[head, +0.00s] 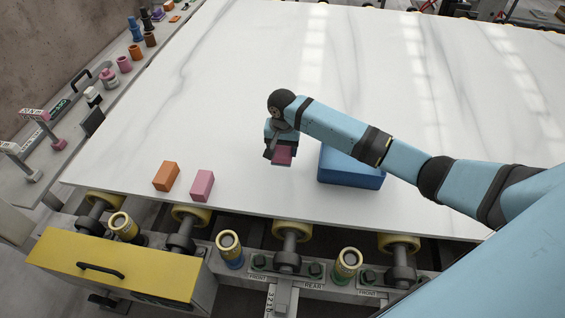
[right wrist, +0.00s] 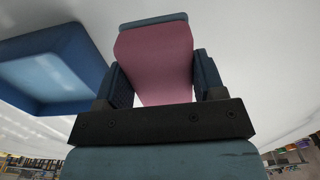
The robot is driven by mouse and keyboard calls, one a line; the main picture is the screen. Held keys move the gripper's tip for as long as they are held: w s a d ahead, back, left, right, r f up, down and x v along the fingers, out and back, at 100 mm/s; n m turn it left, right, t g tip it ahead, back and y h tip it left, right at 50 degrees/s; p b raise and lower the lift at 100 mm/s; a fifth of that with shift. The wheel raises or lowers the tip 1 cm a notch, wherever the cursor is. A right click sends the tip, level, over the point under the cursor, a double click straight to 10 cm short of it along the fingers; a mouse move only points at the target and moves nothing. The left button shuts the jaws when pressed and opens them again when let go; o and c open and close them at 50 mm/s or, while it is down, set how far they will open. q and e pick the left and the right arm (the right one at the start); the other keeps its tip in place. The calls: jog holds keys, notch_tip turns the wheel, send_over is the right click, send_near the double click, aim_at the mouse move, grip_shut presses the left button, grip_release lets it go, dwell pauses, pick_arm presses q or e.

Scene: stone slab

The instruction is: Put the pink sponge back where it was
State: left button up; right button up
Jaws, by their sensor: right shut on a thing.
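My right gripper (head: 277,147) is above the white slab, left of the blue tray, with its fingers pointing down. It is shut on the pink sponge (head: 283,156), which shows dark pink in the head view. In the right wrist view the sponge (right wrist: 155,58) sits between the two dark finger pads, with a blue-grey layer at its far end. It appears held clear of the slab, though the exact height is hard to tell. My left gripper is not in view.
A lighter pink block (head: 203,185) and an orange block (head: 165,176) stand near the slab's front edge. The blue tray (head: 350,179) is partly behind my right arm. The white slab (head: 200,90) is clear at left and behind. Coloured fittings line its left side.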

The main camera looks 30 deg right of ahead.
aim_at(283, 171)
jog(key=shift+f, duration=3.5)
jog(key=shift+f, duration=0.1)
jog(key=o, duration=0.9)
jog(key=shift+c, duration=0.2)
